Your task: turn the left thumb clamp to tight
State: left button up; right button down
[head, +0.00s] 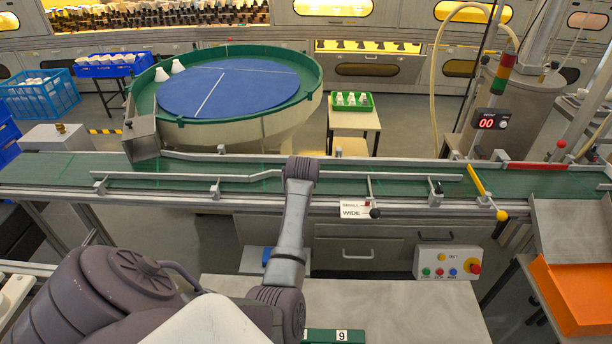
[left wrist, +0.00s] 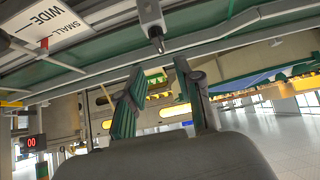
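Grey brackets carry the guide rail (head: 240,178) along the green conveyor, one at left (head: 215,188) and one with a dark knob at right (head: 437,192). I cannot tell for certain which part is the left thumb clamp or how tight it is. In the left wrist view, a grey post with a dark tip (left wrist: 157,38) hangs above and beyond my left gripper (left wrist: 160,70). The gripper's two fingers are apart with nothing between them. In the head view my left arm reaches up to the conveyor's near edge; its gripper is hidden. My right gripper is out of view.
A button box (head: 448,263) and an orange bin (head: 575,297) are at right. The blue turntable (head: 230,90) stands behind. The grey bench top (head: 410,310) is largely clear.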

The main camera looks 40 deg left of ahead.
pick_arm(q)
jog(key=b+x, duration=0.1)
jog(key=x, duration=0.9)
grip_shut()
